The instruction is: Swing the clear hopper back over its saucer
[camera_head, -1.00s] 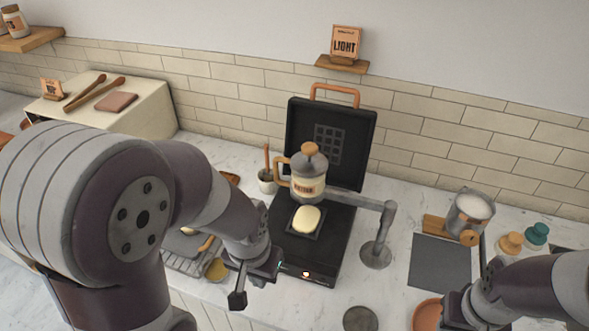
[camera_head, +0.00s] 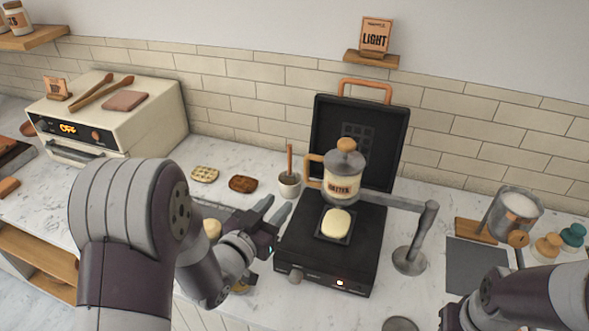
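The clear hopper (camera_head: 343,183), labelled BATTER, has a grey lid, a wooden knob and a wooden handle on its left. It hangs upright from a grey swing arm (camera_head: 395,203) on a post, above the black waffle iron (camera_head: 305,256). A pale batter blob (camera_head: 336,223) lies on the iron's plate below it. A grey disc (camera_head: 400,324), probably the saucer, is cut by the bottom edge. My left gripper (camera_head: 277,207) is open and empty, left of the iron and apart from the handle. My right gripper (camera_head: 455,318) is low at right, its fingers unclear.
The iron's lid (camera_head: 385,127) stands open behind the hopper. A small pot with a stick (camera_head: 289,186) stands near the handle. A metal jug (camera_head: 513,212) and dark mat (camera_head: 478,266) lie right of the post. An oven (camera_head: 110,128) stands far left.

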